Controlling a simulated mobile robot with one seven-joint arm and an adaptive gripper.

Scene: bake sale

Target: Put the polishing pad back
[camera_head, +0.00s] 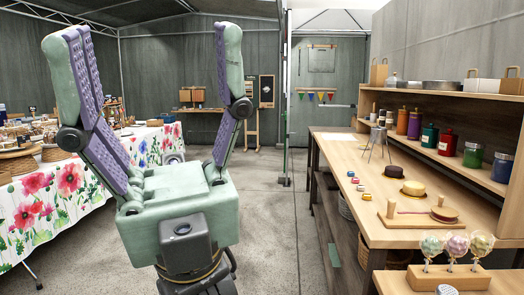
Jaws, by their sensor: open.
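My gripper (146,42) is large in the left foreground with its two fingers pointing up and spread wide apart. It is open, with nothing between the fingers. On the wooden workbench (352,157) to its right lie a small dark red-brown disc (393,171) and a brown and yellow round piece (413,190). Nearer, a wooden board (405,218) carries a short upright peg (391,208) and a round brown-topped piece (445,214). One of these round pieces may be the polishing pad; I cannot tell which. My gripper is apart from all of them.
Several coloured jars (447,142) line the bench's shelf. A metal tripod stand (377,142) and several small coloured pieces (361,188) stand on the bench. A wooden holder (447,279) with globes is at the near edge. A flowered table (68,192) is left; the floor (279,220) between is clear.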

